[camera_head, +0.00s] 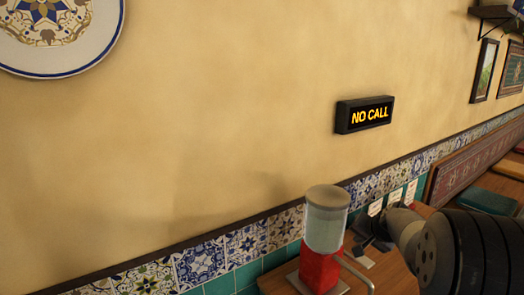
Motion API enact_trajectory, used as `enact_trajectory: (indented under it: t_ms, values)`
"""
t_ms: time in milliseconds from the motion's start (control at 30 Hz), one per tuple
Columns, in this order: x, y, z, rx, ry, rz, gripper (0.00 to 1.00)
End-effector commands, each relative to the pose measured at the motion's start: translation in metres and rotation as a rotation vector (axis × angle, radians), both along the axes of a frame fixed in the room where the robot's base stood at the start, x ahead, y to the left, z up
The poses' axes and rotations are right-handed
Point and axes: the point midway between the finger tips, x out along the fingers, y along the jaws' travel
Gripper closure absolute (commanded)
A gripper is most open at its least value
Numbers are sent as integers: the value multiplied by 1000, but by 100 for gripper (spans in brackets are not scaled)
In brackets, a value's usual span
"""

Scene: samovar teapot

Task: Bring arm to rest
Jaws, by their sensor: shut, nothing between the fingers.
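Part of my arm (470,252) shows at the lower right, with a dark ribbed section and a grey joint at its left end. I cannot make out my gripper's fingers in this view. The arm is to the right of a dispenser (326,222) with a clear cylinder and a red base, and there is a visible gap between them. No samovar or teapot can be made out.
A wooden counter (395,275) runs along the tiled wall (201,262). Small white cards (375,207) and dark items lie behind my arm. A green cushion (488,201) is at the right.

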Motion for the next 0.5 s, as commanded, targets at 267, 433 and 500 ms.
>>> enact_trajectory:
  t_ms: [267,433,500]
  values:
    - [1,0,21,0,-1,0,100]
    - [0,0,7,1,0,-1,100]
    - [0,0,5,-1,1,0,100]
